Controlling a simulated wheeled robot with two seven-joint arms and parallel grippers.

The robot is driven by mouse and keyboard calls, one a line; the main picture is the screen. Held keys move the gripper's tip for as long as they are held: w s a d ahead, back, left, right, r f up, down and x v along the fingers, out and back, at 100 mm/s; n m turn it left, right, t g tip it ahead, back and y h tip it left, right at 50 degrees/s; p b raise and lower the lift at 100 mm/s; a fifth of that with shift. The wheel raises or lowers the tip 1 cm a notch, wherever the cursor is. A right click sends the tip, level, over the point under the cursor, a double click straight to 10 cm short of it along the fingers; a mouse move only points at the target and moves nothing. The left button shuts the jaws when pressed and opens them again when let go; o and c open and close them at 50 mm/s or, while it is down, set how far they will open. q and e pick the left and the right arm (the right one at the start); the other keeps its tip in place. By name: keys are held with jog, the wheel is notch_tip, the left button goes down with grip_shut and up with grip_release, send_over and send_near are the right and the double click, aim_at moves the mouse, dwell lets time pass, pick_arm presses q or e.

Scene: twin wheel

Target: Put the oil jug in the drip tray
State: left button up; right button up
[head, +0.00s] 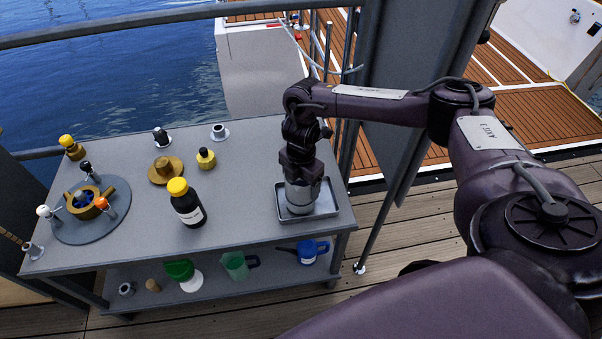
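A grey metal vessel (301,197), seemingly the oil jug, stands upright inside the drip tray (331,207), a shallow grey square tray at the table's right end. My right gripper (300,176) points down at the top of the vessel, right over the tray. Its fingers are hard to make out against the vessel's rim, so I cannot tell whether they grip it or are apart. The vessel's handle, if any, is hidden. My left gripper is not in view.
A dark bottle with yellow cap (187,204) stands mid-table. A round grey plate (113,229) with small fittings lies at left. A green jug (236,264) and a blue can (308,252) stand on the lower shelf. The tabletop between bottle and tray is clear.

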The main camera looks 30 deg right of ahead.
jog(key=shift+f, duration=0.2)
jog(key=o, duration=1)
jog(key=shift+r, duration=0.1)
notch_tip(320, 180, up, 8)
jog(key=shift+f+p, duration=0.2)
jog(key=shift+p, duration=0.15)
